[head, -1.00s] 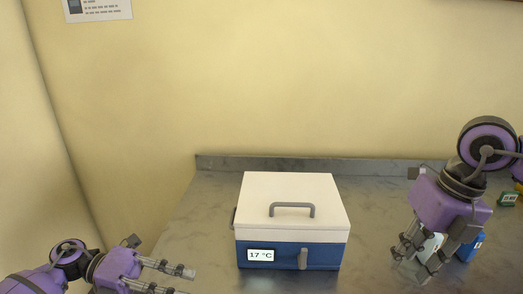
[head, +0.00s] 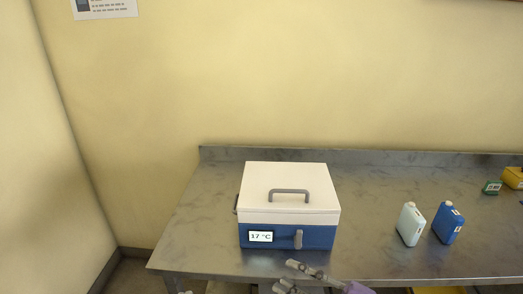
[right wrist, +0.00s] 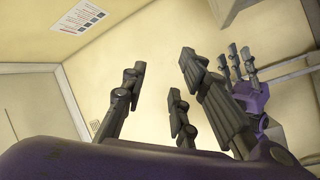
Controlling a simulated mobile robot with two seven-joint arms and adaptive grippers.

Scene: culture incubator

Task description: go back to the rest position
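My right gripper (head: 283,276) is at the bottom centre of the head view, in front of the table's front edge and below the incubator. In the right wrist view its fingers (right wrist: 160,78) are spread apart with nothing between them. My left gripper (right wrist: 250,62) shows at the right of the right wrist view, with its fingers apart and empty. In the head view only a small tip of it shows at the bottom edge (head: 184,292). The white and blue incubator (head: 289,237) stands on the table with its lid shut. Its display (head: 260,237) reads 17 °C.
On the grey table (head: 370,185), a pale bottle (head: 410,224) and a blue bottle (head: 448,224) stand upright right of the incubator. The table's left part is clear.

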